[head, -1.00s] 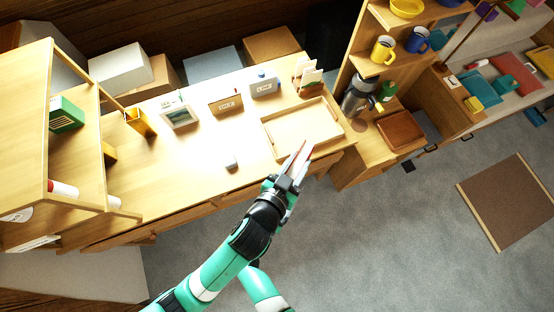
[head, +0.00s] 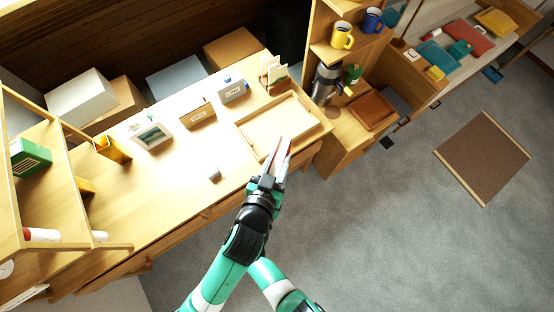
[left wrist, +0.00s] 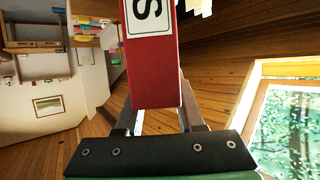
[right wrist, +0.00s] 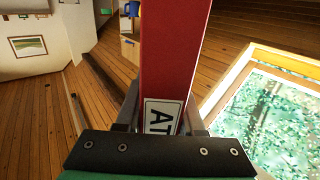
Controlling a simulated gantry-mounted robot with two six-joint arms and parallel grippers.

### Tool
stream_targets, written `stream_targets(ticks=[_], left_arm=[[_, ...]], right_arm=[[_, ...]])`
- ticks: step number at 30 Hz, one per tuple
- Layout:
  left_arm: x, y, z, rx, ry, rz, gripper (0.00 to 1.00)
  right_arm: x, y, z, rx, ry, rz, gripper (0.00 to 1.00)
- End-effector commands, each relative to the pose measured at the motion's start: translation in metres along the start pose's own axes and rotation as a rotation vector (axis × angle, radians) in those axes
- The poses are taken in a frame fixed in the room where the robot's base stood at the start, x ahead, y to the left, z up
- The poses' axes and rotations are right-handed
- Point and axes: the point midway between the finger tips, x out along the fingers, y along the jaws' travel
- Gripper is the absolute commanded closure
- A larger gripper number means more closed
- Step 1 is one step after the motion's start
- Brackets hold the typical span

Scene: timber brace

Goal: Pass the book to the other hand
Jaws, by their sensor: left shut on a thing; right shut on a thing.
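The book is red with a white label. In the left wrist view the book (left wrist: 152,75) stands between the fingers of my left gripper (left wrist: 158,118), which is shut on it. In the right wrist view the book (right wrist: 172,50) runs between the fingers of my right gripper (right wrist: 162,122), also shut on it, with its label near the palm. In the head view only a thin red edge of the book (head: 287,153) shows at my left gripper (head: 272,172), in front of the desk. My right gripper is mostly hidden there behind the left arm.
A shallow wooden tray (head: 312,128) lies on the desk (head: 165,205), near the grippers. A small grey object (head: 213,174), a picture frame (head: 152,137) and label boxes (head: 197,117) stand along the desk. A shelf with mugs (head: 342,36) is to the right. The grey floor in front is open.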

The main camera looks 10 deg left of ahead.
Motion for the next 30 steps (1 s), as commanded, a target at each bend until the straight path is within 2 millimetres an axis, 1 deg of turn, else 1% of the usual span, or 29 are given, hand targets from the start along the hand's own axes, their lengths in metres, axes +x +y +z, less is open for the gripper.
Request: stream_targets(ticks=[7, 8, 9, 13, 20, 23, 26, 29, 30], left_arm=[[0.0, 0.0, -0.001, 0.001, 0.004, -0.001, 1.0], [0.0, 0.0, -0.002, 0.001, 0.004, -0.001, 0.59], [0.0, 0.0, -0.002, 0.001, 0.004, -0.001, 0.52], [0.0, 0.0, -0.001, 0.001, 0.002, -0.001, 0.29], [0.0, 0.0, -0.001, 0.001, 0.001, -0.001, 0.28], [0.0, -0.001, -0.005, -0.002, 0.008, -0.001, 0.28], [0.001, -0.004, -0.024, -0.015, 0.044, -0.002, 0.28], [0.001, -0.011, -0.064, -0.038, 0.118, -0.004, 0.28], [-0.001, -0.015, -0.085, -0.048, 0.159, -0.006, 0.28]], right_arm=[[0.0, 0.0, 0.0, 0.0, 0.001, 0.001, 1.0], [0.0, 0.0, -0.001, 0.001, 0.003, 0.001, 1.0], [0.0, 0.0, -0.001, 0.001, 0.003, 0.001, 1.0], [0.0, 0.0, -0.001, 0.001, 0.003, 0.001, 1.0], [0.0, 0.0, -0.001, 0.001, 0.002, 0.001, 1.0], [0.0, 0.0, -0.001, 0.001, 0.002, 0.0, 1.0], [0.0, 0.0, -0.001, 0.001, 0.002, 0.001, 1.0], [0.0, 0.0, -0.001, 0.001, 0.002, 0.0, 1.0], [0.0, 0.0, -0.001, 0.001, 0.002, 0.0, 1.0]])
